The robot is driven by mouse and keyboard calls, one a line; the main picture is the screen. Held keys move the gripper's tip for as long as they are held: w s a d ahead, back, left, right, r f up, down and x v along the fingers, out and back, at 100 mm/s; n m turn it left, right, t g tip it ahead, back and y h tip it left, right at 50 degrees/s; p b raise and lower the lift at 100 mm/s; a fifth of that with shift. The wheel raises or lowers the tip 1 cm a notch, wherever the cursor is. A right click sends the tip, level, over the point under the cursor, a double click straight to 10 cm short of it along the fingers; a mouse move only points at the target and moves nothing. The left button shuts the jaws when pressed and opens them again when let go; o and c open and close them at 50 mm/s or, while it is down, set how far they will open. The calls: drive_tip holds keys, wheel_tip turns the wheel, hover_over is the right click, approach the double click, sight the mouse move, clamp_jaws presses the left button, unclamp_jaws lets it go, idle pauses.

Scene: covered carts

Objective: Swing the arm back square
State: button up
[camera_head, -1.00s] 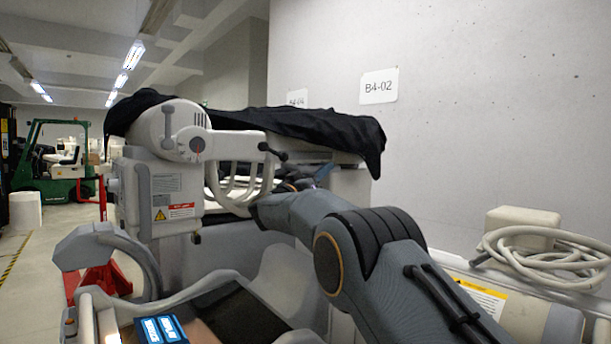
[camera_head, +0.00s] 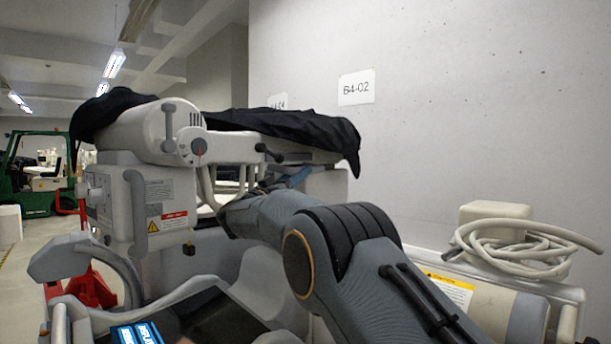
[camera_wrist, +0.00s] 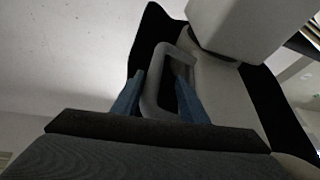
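The pale arm (camera_head: 215,146) with a round dial belongs to the covered cart and reaches across in front of the black cover (camera_head: 275,126). A pale box-shaped head (camera_head: 165,203) with warning labels hangs at its left. In the wrist view, a grey loop handle (camera_wrist: 153,82) stands between the two blue fingers of my gripper (camera_wrist: 161,80). One finger is left of the handle's near bar; the other shows by the loop's opening, with a gap to the bar. In the head view, my gripper (camera_head: 298,178) is small and partly hidden behind my arm.
A concrete wall (camera_head: 470,110) with a B4-02 sign (camera_head: 356,87) closes off the right and back. A coiled pale cable (camera_head: 520,247) lies at the right. A red jack (camera_head: 92,290) and a green forklift (camera_head: 35,185) stand at left, with open floor beside them.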

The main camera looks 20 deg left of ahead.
drive_tip(key=v, duration=0.2)
drive_tip(key=b+v, duration=0.1)
drive_tip(key=shift+s, duration=0.45)
drive_tip(key=shift+s+a, duration=0.15)
drive_tip(key=v, duration=0.8)
drive_tip(key=shift+s+d+p, duration=0.25)
drive_tip(key=shift+s+p, duration=0.05)
drive_tip(key=shift+s, duration=0.1)
drive_tip(key=shift+f, duration=0.1)
idle(0.5)
